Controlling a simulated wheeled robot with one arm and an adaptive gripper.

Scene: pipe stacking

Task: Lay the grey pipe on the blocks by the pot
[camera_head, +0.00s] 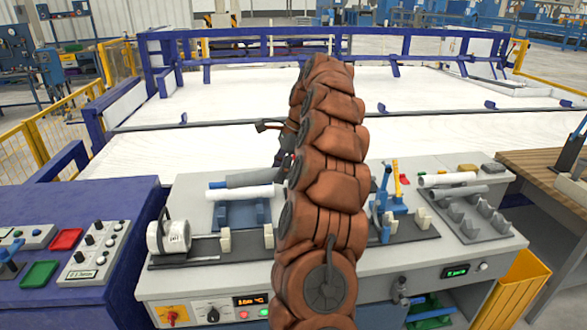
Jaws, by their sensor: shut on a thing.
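The grey pipe (257,177) slants slightly, its right end higher and running behind my arm. My gripper (284,160) shows only in part, dark with a bit of red, at the left edge of my brown arm. It is shut on the grey pipe; the fingertips are mostly hidden by the arm. The pot (168,238), a white cylinder lying on its side, is at the left of the grey bench. Cream blocks (225,240) stand on a dark plate to the right of the pot, nearer the camera than the pipe.
A white pipe (238,193) lies on a blue stand (240,214) close to the grey pipe. A blue clamp device (386,195) stands right of my arm. My arm hides the bench middle.

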